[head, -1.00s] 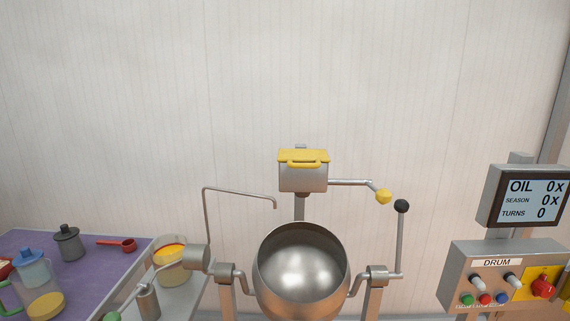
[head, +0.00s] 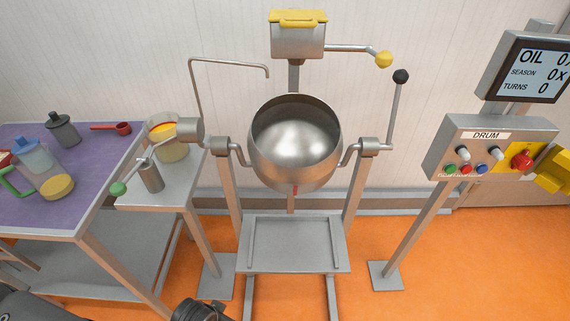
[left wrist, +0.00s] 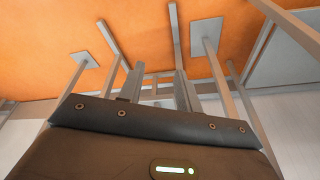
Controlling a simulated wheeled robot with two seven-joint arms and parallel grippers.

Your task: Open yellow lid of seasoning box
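The seasoning box (head: 297,42) is a grey metal box on a post behind and above the drum, near the top of the head view. Its yellow lid (head: 300,15) lies shut on top, with a yellow handle at the front. A bent side crank ends in a yellow knob (head: 383,59). In the left wrist view two grey fingers of my left gripper (left wrist: 160,88) stand apart with nothing between them. A dark part of my own arm shows at the bottom of the head view, far below the box. My right gripper is not in view.
A round steel drum (head: 296,145) hangs on a stand below the box. A black-knobbed lever (head: 400,76) stands at its right and a bent pipe (head: 228,63) at its left. A purple-topped table (head: 95,185) with containers is left; a control panel (head: 490,150) is right.

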